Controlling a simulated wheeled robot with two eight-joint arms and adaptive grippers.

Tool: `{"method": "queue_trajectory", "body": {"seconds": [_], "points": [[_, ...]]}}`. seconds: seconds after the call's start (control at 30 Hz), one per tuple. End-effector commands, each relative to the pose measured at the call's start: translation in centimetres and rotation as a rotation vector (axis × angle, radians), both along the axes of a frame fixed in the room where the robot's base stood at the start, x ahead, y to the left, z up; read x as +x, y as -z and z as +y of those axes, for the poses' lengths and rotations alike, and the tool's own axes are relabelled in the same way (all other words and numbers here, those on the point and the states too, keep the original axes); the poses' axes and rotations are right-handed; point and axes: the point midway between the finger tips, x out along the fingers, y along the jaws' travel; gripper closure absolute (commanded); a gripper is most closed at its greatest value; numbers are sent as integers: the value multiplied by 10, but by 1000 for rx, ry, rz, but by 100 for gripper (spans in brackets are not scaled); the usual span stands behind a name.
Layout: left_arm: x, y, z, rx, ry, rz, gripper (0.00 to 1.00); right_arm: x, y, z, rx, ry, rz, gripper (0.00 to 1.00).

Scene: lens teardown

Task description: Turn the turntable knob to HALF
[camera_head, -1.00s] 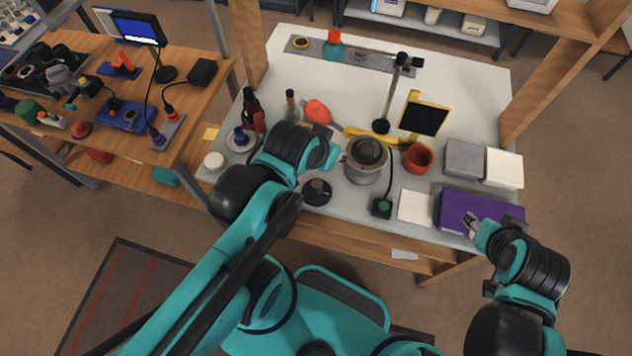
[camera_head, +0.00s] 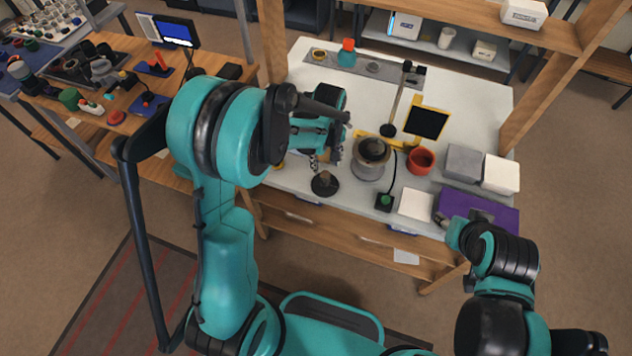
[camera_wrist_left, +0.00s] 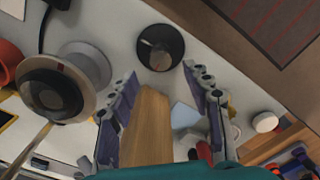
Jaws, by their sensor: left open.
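A black round dial-like piece (camera_head: 325,184), which looks like the turntable knob, sits near the front edge of the white table. It also shows in the left wrist view (camera_wrist_left: 160,47), with a small pale and reddish mark on it. A grey cylinder with a dark round top (camera_head: 371,155) stands to its right. My left gripper (camera_head: 325,160) points down just above and behind the knob.
My left arm hides the table's left part.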

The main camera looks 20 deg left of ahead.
Motion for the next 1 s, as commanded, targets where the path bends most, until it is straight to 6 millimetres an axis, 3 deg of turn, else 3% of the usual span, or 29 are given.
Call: {"method": "queue_trajectory", "body": {"seconds": [0.5,0.9,0.93,1.0], "points": [[1,72,-1,0,-8,7,50,0,23,0,0,0,0,60],[1,81,-1,1,-8,6,50,0,24,0,0,0,0,60],[1,81,-1,1,-8,6,53,0,24,0,0,0,0,60],[1,81,-1,1,-8,6,72,0,24,0,0,0,0,60]]}}
